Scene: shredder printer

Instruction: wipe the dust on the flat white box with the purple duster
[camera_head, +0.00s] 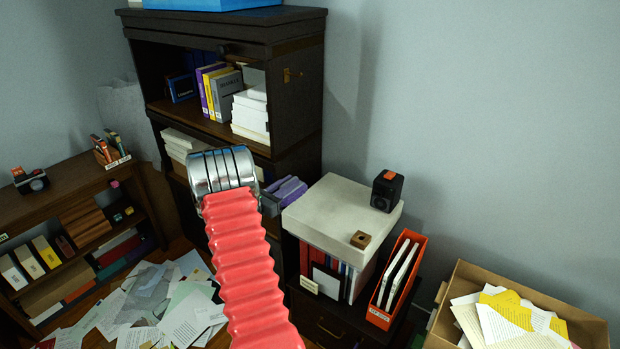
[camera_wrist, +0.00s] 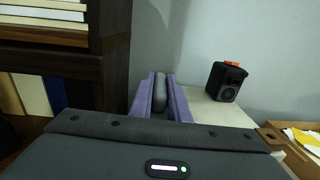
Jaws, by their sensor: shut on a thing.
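The flat white box (camera_head: 325,212) lies on top of a dark cabinet in the head view. Its top looks dull and slightly grey; separate dust patches are too faint to make out. In the wrist view the white box (camera_wrist: 210,110) shows ahead and to the right. My gripper (camera_wrist: 161,95) is shut on the duster, of which a dark grey rounded piece shows between two purple upright pieces. In the head view the purple pieces (camera_head: 287,191) are just left of the box's back-left corner, partly hidden by my arm. I cannot tell whether they touch the box.
A black speaker (camera_head: 386,190) with an orange top and a small wooden block (camera_head: 361,240) stand on the box's right side. A dark bookcase (camera_head: 294,100) rises close on the left. An orange file holder (camera_head: 380,318) and a carton of papers (camera_head: 590,330) are at right.

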